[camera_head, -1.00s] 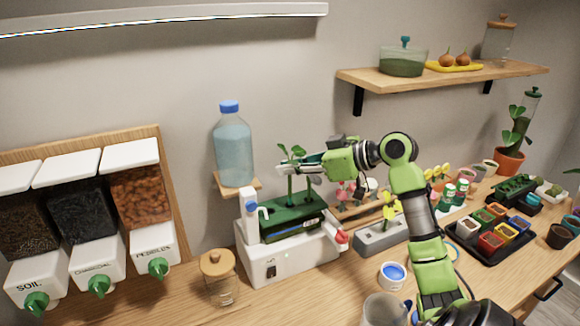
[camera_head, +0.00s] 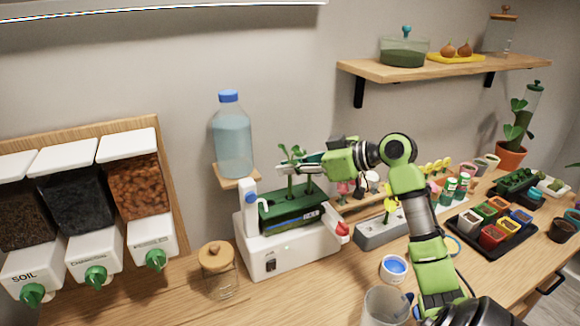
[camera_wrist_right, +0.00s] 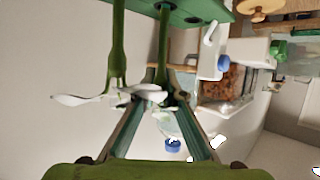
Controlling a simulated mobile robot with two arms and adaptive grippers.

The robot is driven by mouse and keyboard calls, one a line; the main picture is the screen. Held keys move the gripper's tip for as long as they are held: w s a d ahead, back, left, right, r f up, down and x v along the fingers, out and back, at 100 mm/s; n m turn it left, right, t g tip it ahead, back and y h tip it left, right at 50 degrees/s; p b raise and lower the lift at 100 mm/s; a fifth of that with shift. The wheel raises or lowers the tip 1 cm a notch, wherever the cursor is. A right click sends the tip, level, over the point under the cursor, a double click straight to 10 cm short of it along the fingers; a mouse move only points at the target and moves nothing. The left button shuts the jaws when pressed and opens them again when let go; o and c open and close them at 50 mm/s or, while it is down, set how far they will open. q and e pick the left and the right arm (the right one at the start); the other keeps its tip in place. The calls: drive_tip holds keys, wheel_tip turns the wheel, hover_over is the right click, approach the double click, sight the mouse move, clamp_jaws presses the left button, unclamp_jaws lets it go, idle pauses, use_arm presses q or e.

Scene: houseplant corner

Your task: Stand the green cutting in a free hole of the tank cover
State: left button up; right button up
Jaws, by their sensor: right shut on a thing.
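The tank cover (camera_head: 270,217) is a dark green slab with holes on the white tank unit (camera_head: 300,256). My right gripper (camera_head: 287,167) reaches in from the right above the cover, shut on the green cutting (camera_wrist_right: 165,45). The cutting's stem points at the cover, and its leaves (camera_head: 297,151) show above the fingers. In the right wrist view, the picture is upside down; a second green stem (camera_wrist_right: 118,45) stands beside the held one. An empty hole (camera_wrist_right: 193,20) shows in the cover. My left gripper is out of view.
A blue-capped bottle (camera_head: 232,138) stands behind the tank. A cork-lidded jar (camera_head: 217,272) is at front left. A grey block with a yellow flower (camera_head: 385,232), a white cup (camera_head: 395,270) and a glass beaker (camera_head: 385,306) lie near my right arm. Dispensers fill the left.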

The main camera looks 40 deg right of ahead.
drive_tip(key=shift+f+b, duration=0.45)
drive_tip(key=shift+f, duration=0.3)
drive_tip(key=o, duration=1.2)
drive_tip(key=shift+r, duration=0.1)
drive_tip(key=shift+r+p, duration=2.7)
drive_tip(key=shift+r, duration=0.8)
